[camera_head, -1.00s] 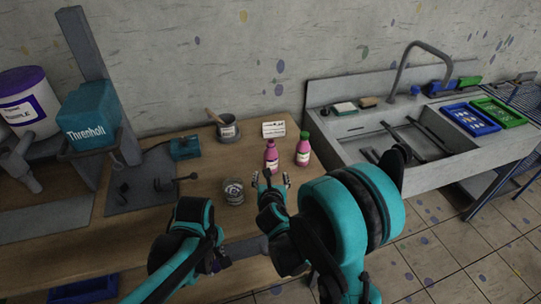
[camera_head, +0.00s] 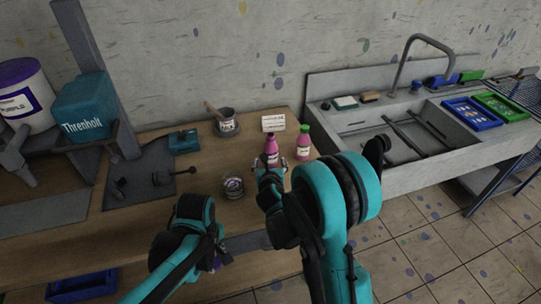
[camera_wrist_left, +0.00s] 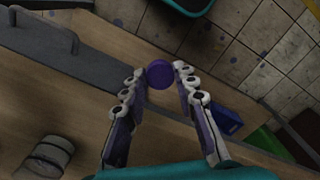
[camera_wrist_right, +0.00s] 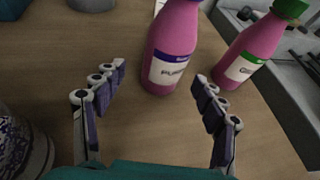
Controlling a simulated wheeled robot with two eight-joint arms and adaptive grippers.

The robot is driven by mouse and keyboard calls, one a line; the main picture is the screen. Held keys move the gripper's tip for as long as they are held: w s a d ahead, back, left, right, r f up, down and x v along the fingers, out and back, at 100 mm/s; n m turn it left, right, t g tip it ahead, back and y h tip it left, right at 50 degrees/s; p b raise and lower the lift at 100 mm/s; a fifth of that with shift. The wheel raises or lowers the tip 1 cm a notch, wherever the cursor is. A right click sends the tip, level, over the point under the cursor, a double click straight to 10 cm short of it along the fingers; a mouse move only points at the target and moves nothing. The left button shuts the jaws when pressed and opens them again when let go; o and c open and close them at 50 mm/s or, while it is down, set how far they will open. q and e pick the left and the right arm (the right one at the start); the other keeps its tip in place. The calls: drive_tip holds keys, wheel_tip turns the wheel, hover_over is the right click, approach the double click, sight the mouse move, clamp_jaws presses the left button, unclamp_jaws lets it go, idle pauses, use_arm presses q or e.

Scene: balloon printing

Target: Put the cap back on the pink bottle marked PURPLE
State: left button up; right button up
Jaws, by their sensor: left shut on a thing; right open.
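The pink bottle marked PURPLE (camera_head: 271,149) stands upright on the table, and no cap shows on its top. In the right wrist view the bottle (camera_wrist_right: 173,45) has a label with a purple band; its top is cut off. My right gripper (camera_head: 271,178) is open and empty. The bottle stands just beyond its fingertips, roughly centred between them, not clearly touching. My left gripper (camera_head: 215,262) is low at the table's front edge. In the left wrist view it is shut on a round purple cap (camera_wrist_left: 160,74), held between its fingertips.
A pink bottle with a green cap (camera_head: 303,144) stands close on the right. A glass jar (camera_head: 233,188) is left of my right gripper. A white card (camera_head: 274,122) and a grey pot (camera_head: 227,121) are behind. The sink (camera_head: 385,150) is at right.

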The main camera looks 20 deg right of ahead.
sight(271, 160)
use_arm(q)
drive_tip(key=shift+f+b, duration=0.9)
use_arm(e)
drive_tip(key=x, duration=0.4)
drive_tip(key=shift+w+d, duration=0.2)
drive_tip(key=shift+d, duration=0.1)
drive_tip(key=shift+w+f, duration=0.1)
drive_tip(key=shift+w, duration=0.3)
drive_tip(key=shift+s, duration=0.1)
drive_tip(key=shift+c, duration=0.3)
drive_tip(key=c, duration=1.3)
